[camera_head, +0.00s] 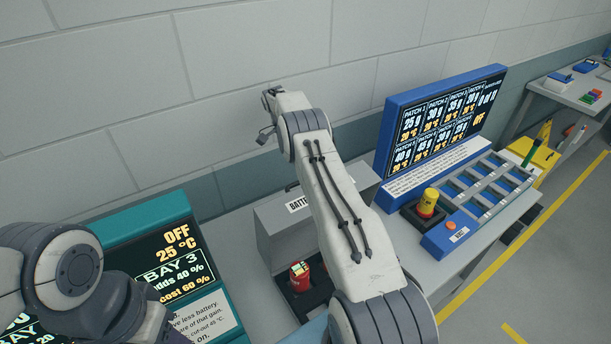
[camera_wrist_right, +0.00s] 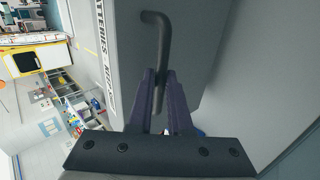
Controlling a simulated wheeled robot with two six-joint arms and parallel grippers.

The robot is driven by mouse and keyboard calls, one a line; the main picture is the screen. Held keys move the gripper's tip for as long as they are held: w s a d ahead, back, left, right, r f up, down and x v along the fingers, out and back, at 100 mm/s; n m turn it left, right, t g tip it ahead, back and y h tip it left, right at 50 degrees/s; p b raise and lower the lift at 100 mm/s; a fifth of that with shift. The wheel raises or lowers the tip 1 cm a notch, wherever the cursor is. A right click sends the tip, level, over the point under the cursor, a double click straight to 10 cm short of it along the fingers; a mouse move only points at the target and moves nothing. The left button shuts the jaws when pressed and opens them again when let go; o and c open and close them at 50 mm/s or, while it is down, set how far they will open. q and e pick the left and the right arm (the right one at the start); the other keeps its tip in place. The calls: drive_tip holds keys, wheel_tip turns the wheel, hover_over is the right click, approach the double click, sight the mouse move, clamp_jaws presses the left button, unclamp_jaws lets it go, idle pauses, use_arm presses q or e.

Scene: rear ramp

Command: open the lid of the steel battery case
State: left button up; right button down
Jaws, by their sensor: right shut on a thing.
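The grey steel battery case (camera_head: 264,240) stands on the bench in the middle of the head view, partly behind my right arm. Its labelled lid (camera_head: 275,212) appears raised, with a dark tray and a red battery (camera_head: 299,275) showing below it. In the right wrist view, my right gripper (camera_wrist_right: 160,88) is shut on a dark bent bar handle (camera_wrist_right: 163,40) beside the label on the grey lid (camera_wrist_right: 200,45).
A teal-framed display (camera_head: 165,215) stands left of the case. A wall rises close behind the bench.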

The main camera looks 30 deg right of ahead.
drive_tip(key=c, duration=0.8)
unclamp_jaws()
drive_tip(key=shift+a+f, duration=0.25)
drive_tip(key=shift+c, duration=0.2)
drive_tip(key=shift+r, duration=0.1)
drive_tip(key=shift+d, duration=0.15)
drive_tip(key=shift+r, duration=0.1)
drive_tip(key=s+d+r+b, duration=0.2)
drive_tip(key=s+r, duration=0.1)
drive_tip(key=s+d+r+b, duration=0.2)
drive_tip(key=s+r+b, duration=0.1)
drive_tip(key=r, duration=0.1)
drive_tip(key=s+d+r+b, duration=0.2)
drive_tip(key=s+r, duration=0.1)
drive_tip(key=shift+s+r+b, duration=0.2)
drive_tip(key=shift+s+b, duration=0.05)
drive_tip(key=shift+b, duration=0.15)
drive_tip(key=shift+s+d+r, duration=0.1)
drive_tip(key=shift+s+r, duration=0.15)
